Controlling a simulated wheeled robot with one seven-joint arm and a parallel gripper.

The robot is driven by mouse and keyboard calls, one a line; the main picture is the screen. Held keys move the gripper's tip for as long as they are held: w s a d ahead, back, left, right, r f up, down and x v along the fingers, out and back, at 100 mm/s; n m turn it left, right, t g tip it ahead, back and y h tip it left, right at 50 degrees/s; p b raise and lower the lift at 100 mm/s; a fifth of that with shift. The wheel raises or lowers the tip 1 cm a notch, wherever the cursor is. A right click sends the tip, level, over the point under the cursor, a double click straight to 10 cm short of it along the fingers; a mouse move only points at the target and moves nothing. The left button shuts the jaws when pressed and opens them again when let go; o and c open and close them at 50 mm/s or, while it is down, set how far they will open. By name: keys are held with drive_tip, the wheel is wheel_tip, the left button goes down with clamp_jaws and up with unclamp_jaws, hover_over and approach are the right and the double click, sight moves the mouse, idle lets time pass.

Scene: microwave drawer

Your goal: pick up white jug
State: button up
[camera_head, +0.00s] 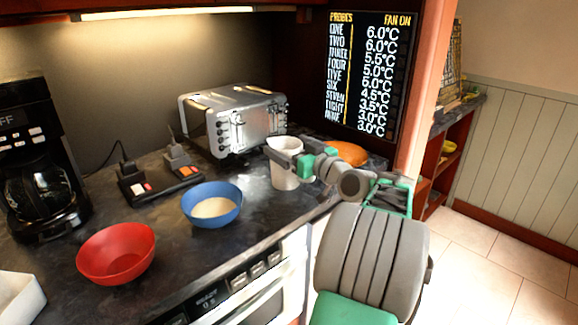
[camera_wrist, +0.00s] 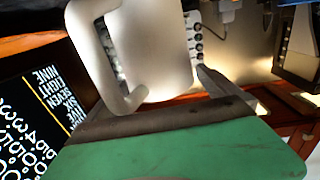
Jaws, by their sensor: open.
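The white jug (camera_head: 284,176) stands upright on the dark counter in front of the toaster. My gripper (camera_head: 292,156) is open at the jug's upper part, reaching in from the right, and partly hides it. In the wrist view the white jug (camera_wrist: 158,45) fills the upper middle, close in front of my gripper, with its handle (camera_wrist: 95,60) on the left side. One grey finger shows on the right beside the jug. The other finger is not clearly seen, and I cannot tell whether either finger touches the jug.
A silver toaster (camera_head: 234,118) stands behind the jug. A blue bowl (camera_head: 212,205) and a red bowl (camera_head: 116,253) sit to the left. An orange object (camera_head: 346,152) lies behind my arm. A coffee maker (camera_head: 40,165) stands far left, and a temperature display (camera_head: 368,75) hangs behind.

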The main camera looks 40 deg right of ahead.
drive_tip(key=shift+c, duration=0.6)
drive_tip(key=c, duration=1.9)
drive_tip(key=shift+r, duration=0.15)
drive_tip(key=shift+c, duration=0.2)
